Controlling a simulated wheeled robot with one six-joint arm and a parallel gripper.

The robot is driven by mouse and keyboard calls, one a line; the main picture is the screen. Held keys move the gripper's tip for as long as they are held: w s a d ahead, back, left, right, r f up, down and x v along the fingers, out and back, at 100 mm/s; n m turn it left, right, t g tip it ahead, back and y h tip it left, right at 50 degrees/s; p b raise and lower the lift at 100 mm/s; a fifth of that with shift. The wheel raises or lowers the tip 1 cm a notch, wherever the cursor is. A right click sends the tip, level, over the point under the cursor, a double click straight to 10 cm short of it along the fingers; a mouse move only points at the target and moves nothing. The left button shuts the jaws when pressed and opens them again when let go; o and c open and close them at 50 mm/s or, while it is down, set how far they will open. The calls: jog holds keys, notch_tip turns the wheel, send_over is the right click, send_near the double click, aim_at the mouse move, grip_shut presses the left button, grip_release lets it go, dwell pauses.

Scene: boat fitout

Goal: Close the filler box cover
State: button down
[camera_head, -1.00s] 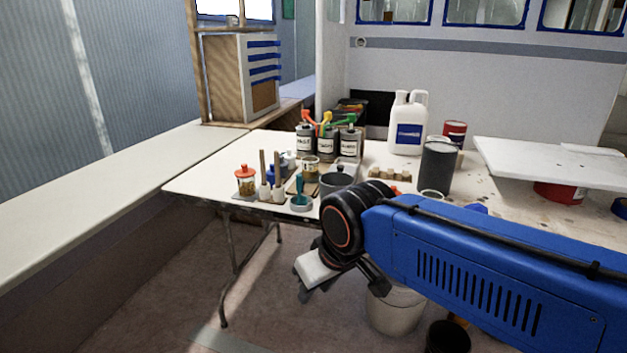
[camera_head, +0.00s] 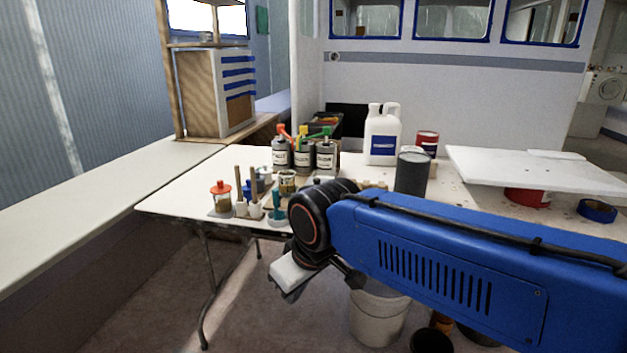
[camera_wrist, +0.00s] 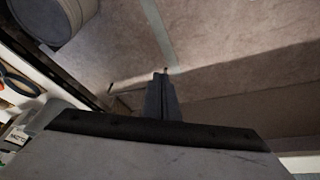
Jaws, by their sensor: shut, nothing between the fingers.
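My gripper (camera_head: 352,279) hangs off the front edge of the white work table (camera_head: 165,205), low over the floor and pointing down. In the wrist view my gripper (camera_wrist: 160,88) has its two dark fingers together, with nothing between them. I cannot make out for certain a filler box or its cover in either view. A dark open box with coloured things in it (camera_head: 326,122) stands at the back of the table, partly hidden by bottles. My blue arm hides part of the table's front and middle.
Labelled bottles (camera_head: 304,158), a white jug (camera_head: 382,138), a dark cylinder (camera_head: 411,175) and a red-lidded jar (camera_head: 221,198) crowd the table. A white board (camera_head: 540,168) lies raised at right. A white bucket (camera_head: 378,318) stands on the floor below my arm. Floor at left is clear.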

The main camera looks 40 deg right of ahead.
jog(key=w+d+r+n+h, duration=0.1)
jog(key=w+d+r+n, duration=0.45)
jog(key=w+r, duration=0.3)
jog(key=n+g+h, duration=0.3)
jog(key=n, duration=1.2)
send_near(319, 180)
jog(key=a+r, duration=0.2)
jog(key=a, duration=0.1)
jog(key=x, duration=0.9)
jog(key=shift+w+f+m, duration=0.25)
jog(key=shift+m, duration=0.1)
jog(key=w+d, duration=0.2)
jog(key=d, duration=0.1)
jog(key=w+d, duration=0.3)
jog(key=shift+w+d, duration=0.2)
jog(key=shift+d, duration=0.15)
jog(key=shift+w+d+r, duration=0.1)
jog(key=shift+d+r, duration=0.05)
jog(key=shift+r, duration=0.1)
